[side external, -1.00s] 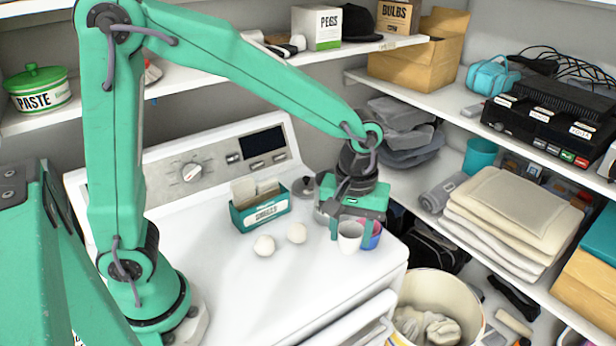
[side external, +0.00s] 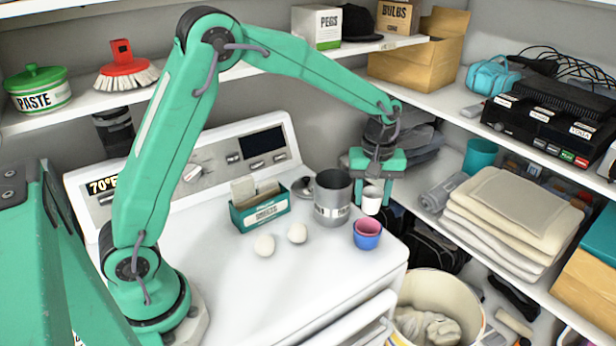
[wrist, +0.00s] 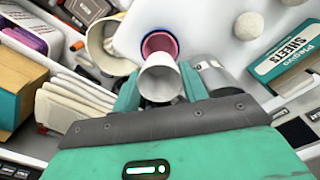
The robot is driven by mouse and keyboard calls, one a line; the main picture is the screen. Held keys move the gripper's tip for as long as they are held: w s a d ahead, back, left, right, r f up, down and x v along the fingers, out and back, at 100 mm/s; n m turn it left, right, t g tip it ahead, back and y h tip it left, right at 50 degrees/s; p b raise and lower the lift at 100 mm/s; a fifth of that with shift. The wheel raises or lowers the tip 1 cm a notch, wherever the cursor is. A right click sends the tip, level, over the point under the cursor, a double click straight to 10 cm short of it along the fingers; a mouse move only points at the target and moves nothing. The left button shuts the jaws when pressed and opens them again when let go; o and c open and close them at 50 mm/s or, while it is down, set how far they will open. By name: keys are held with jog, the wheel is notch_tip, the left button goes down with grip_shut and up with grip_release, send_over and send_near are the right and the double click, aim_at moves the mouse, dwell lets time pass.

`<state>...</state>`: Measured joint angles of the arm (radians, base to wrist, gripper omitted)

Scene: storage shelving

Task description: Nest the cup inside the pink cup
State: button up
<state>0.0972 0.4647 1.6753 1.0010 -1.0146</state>
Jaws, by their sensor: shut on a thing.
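A small white cup (side external: 372,201) is held upright between the fingers of my gripper (side external: 373,189), up in the air. The pink cup (side external: 367,226) sits inside a blue cup (side external: 367,241) on the white machine top, near its right edge. In the side view the white cup appears above and slightly right of the pink cup, apart from it. In the wrist view the white cup (wrist: 160,80) is between my fingers, and the pink cup (wrist: 160,44) shows just beyond its rim. The inside bottom of the pink cup is hidden in the side view.
A grey metal canister (side external: 333,200) stands just left of the cups. A teal card box (side external: 260,210) and two pale balls (side external: 264,245) lie further left. A bin (side external: 436,290) stands below the right edge. The machine's front top is clear.

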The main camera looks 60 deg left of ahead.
aim_at(370, 214)
jog(key=shift+f, duration=0.2)
jog(key=shift+f, duration=2.75)
jog(key=o, duration=1)
jog(key=shift+o, duration=0.2)
notch_tip(370, 214, up, 7)
jog(key=shift+r, duration=0.4)
